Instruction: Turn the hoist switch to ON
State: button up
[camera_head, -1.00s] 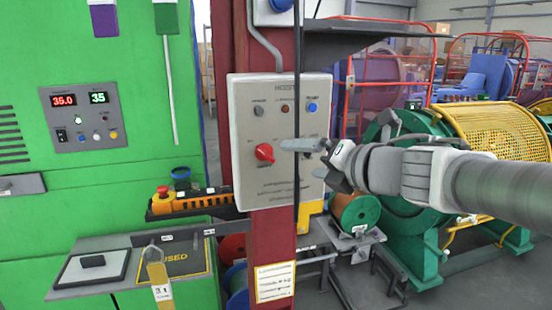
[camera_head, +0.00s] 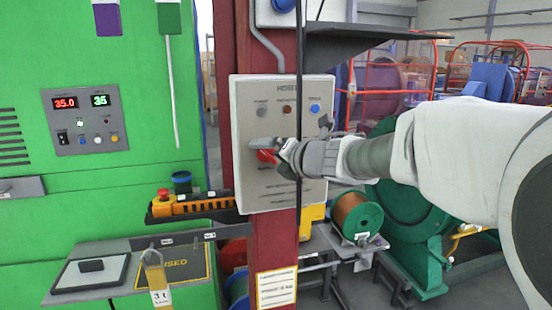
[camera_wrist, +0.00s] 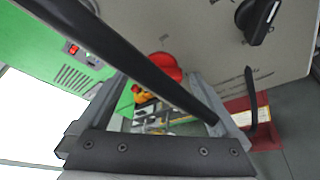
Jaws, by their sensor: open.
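The grey hoist control box (camera_head: 245,185) is mounted on a dark red post, with "HOIST" faintly legible at its top. The switch lettering is too small to read.
A black cable (camera_head: 299,80) hangs in front of the box; a dark bar (camera_wrist: 130,55) crosses the wrist view close up. A shelf (camera_head: 345,38) juts out above right. An orange pendant (camera_head: 190,206) lies left of the post. A green-flanged spool (camera_head: 356,217) stands below right.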

jog(key=shift+c, duration=0.3)
jog(key=c, duration=1.3)
jog(key=shift+f, duration=0.1)
jog(key=m+b, duration=0.1)
jog(key=m+y+b, duration=0.1)
jog(key=shift+d+f+m+y, duration=0.1)
jog(key=shift+f+m+y, duration=0.1)
jog(key=shift+m+y, duration=0.15)
jog(key=m+b, duration=0.1)
jog(key=m+t+y+b, duration=0.1)
jog(key=m+b, duration=0.2)
jog(key=shift+f+m+t+y, duration=0.25)
jog(key=shift+m+t, duration=0.05)
jog(key=shift+m, duration=0.05)
jog(key=m+b, duration=0.2)
jog(key=m+t+y+b, duration=0.1)
jog(key=m+b, duration=0.1)
jog(key=shift+f+m+t+b, duration=0.15)
jog(key=shift+m+t+b, duration=0.15)
jog(key=shift+b, duration=0.05)
jog(key=m+t+b, duration=0.1)
jog(key=m+b, duration=0.3)
jog(key=shift+m+t+h, duration=0.3)
jog(key=shift+m+t, duration=0.1)
jog(key=shift+r+m, duration=0.2)
jog(key=shift+m, duration=0.1)
